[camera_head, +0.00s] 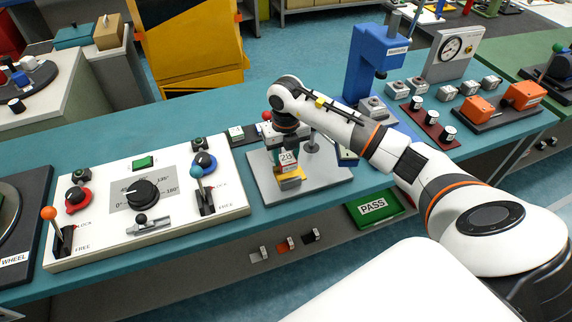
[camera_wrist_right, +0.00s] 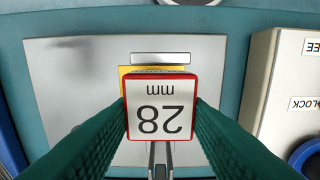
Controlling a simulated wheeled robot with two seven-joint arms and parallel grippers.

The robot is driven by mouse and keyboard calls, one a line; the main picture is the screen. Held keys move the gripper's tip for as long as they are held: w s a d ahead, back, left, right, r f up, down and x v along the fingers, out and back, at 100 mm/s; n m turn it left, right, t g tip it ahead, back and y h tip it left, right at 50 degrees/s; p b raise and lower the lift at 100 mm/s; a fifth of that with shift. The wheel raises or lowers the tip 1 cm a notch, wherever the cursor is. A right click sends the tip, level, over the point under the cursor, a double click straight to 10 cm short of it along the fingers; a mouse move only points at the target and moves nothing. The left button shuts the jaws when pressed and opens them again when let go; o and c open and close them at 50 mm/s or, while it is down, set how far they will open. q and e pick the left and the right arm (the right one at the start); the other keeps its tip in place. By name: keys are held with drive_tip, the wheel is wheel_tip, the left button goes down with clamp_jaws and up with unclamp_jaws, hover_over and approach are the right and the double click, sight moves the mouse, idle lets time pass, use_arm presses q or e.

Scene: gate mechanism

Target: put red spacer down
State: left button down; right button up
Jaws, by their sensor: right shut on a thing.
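The red spacer (camera_head: 288,158), a block with a white face marked "28 mm" and a red border, is held by my right gripper (camera_head: 287,146). In the right wrist view the spacer (camera_wrist_right: 160,108) sits between the two green fingers of my shut gripper (camera_wrist_right: 160,112). It is above a grey plate (camera_head: 332,180), in line with a yellow block (camera_head: 289,182) on that plate. The yellow edge (camera_wrist_right: 135,70) shows just behind the spacer in the wrist view. I cannot tell whether spacer and yellow block touch. My left gripper is out of view.
A white control panel (camera_head: 120,228) with knobs and levers stands left of the plate. A blue press (camera_head: 372,62) and a dial gauge (camera_head: 452,48) stand behind, to the right. A green PASS tray (camera_head: 385,214) sits at the bench front. The plate's left part (camera_wrist_right: 65,110) is bare in the wrist view.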

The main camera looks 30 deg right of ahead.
sight(286, 164)
wheel_tip(286, 164, down, 4)
drive_tip(key=shift+f+p, duration=0.2)
drive_tip(key=shift+p, duration=0.3)
drive_tip(key=shift+f, duration=0.3)
drive_tip(key=o, duration=1.1)
drive_tip(key=shift+c, duration=0.2)
drive_tip(key=shift+r, duration=0.5)
wheel_tip(286, 164, up, 10)
drive_tip(key=b, duration=0.3)
drive_tip(key=shift+r, duration=0.75)
